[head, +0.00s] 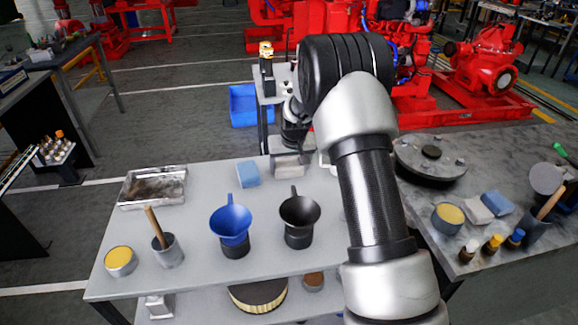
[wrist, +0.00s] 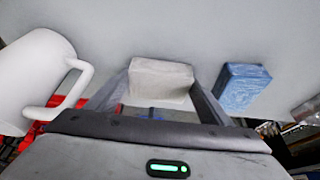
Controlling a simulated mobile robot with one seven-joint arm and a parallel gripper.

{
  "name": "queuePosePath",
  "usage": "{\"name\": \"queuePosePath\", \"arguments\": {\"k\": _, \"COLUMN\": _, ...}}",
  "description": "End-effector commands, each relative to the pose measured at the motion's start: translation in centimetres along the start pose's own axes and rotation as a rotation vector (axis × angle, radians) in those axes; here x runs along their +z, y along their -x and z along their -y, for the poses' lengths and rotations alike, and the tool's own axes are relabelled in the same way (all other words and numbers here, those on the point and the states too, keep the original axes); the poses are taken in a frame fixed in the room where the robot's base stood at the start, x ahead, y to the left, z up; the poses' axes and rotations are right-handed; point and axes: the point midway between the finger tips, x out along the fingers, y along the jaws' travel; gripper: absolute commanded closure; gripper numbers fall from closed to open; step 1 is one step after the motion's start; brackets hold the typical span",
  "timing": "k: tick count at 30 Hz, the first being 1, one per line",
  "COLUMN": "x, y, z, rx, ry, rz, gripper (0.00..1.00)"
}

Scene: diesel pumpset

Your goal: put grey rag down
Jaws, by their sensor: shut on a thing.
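The grey rag (wrist: 162,82) is a pale folded block between the two fingers of my gripper (wrist: 163,88) in the wrist view. My gripper is shut on it. In the head view, my gripper (head: 289,150) points down over the back edge of the grey table (head: 190,225), with the rag (head: 288,166) at its tips. I cannot tell whether the rag touches the tabletop. A blue rag (head: 249,175) lies on the table to the left of it, and it also shows at right in the wrist view (wrist: 242,88).
A white mug (wrist: 38,80) stands close to my gripper, mostly hidden behind my arm in the head view. A blue funnel (head: 230,222), a black funnel (head: 299,212) and a metal tray (head: 152,188) stand on the table. A second table (head: 490,245) on the right holds several items.

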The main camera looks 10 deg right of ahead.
Motion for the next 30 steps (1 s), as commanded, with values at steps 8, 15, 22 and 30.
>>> {"name": "queuePosePath", "arguments": {"k": 8, "x": 0.0, "y": -0.2, "z": 0.0, "rx": 0.000, "ry": 0.000, "rz": -0.002, "gripper": 0.44}}
{"name": "queuePosePath", "arguments": {"k": 15, "x": 0.0, "y": -0.2, "z": 0.0, "rx": 0.000, "ry": 0.000, "rz": -0.002, "gripper": 0.08}}
{"name": "queuePosePath", "arguments": {"k": 22, "x": -0.1, "y": 0.0, "z": 0.0, "rx": 0.000, "ry": -0.001, "rz": -0.002, "gripper": 0.08}}
{"name": "queuePosePath", "arguments": {"k": 30, "x": -0.2, "y": 3.8, "z": 0.0, "rx": 0.000, "ry": -0.001, "rz": -0.005, "gripper": 0.08}}
